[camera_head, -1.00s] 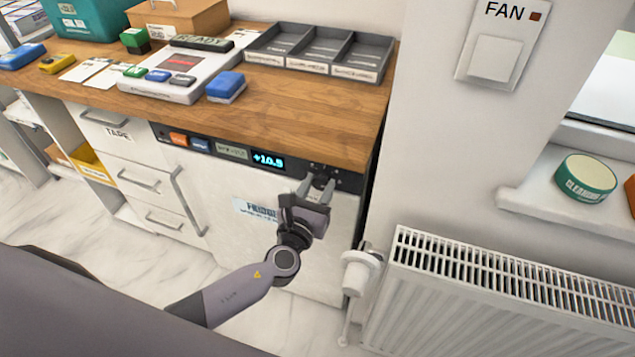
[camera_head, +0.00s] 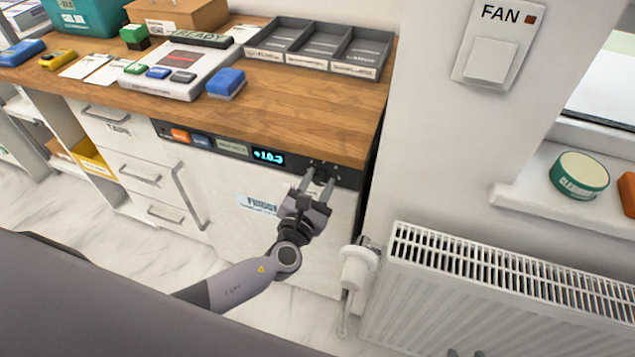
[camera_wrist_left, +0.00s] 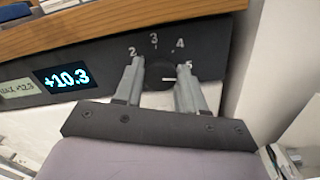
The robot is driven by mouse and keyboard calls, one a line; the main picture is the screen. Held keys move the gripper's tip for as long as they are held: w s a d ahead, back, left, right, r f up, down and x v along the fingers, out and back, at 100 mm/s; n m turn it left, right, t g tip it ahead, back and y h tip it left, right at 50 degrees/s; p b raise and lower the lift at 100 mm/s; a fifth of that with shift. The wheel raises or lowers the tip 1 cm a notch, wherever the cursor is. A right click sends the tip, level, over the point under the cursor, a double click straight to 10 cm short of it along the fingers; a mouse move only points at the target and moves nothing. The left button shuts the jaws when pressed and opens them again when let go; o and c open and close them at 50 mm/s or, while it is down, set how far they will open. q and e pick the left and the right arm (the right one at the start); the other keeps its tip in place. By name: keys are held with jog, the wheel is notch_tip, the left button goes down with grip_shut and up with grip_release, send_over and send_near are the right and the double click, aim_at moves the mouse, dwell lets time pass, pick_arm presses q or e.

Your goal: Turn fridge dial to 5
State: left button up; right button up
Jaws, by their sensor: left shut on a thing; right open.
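The fridge (camera_head: 235,225) is a white-fronted unit under the wooden counter, with a dark control strip along its top. Its dark round dial (camera_wrist_left: 158,70) sits at the strip's right end, with 2, 3, 4 and 5 around it in the left wrist view. A short white mark on the dial points right, close to the 5, partly hidden by a finger. My left gripper (camera_head: 319,179) is shut on the dial, one finger on each side; it also shows in the left wrist view (camera_wrist_left: 160,80). My right gripper (camera_head: 465,353) barely shows at the bottom edge, open.
The strip's display (camera_wrist_left: 67,78) reads +10.3. The wooden counter (camera_head: 310,110) overhangs just above the dial. A wall edge stands close to the right. A radiator (camera_head: 480,290) with a white valve (camera_head: 357,268) is at lower right.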

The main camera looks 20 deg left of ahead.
pick_arm(q)
jog(key=o, duration=1.1)
jog(key=shift+c, duration=0.2)
jog(key=s, duration=0.7)
jog(key=shift+a, duration=0.15)
jog(key=shift+s, duration=0.1)
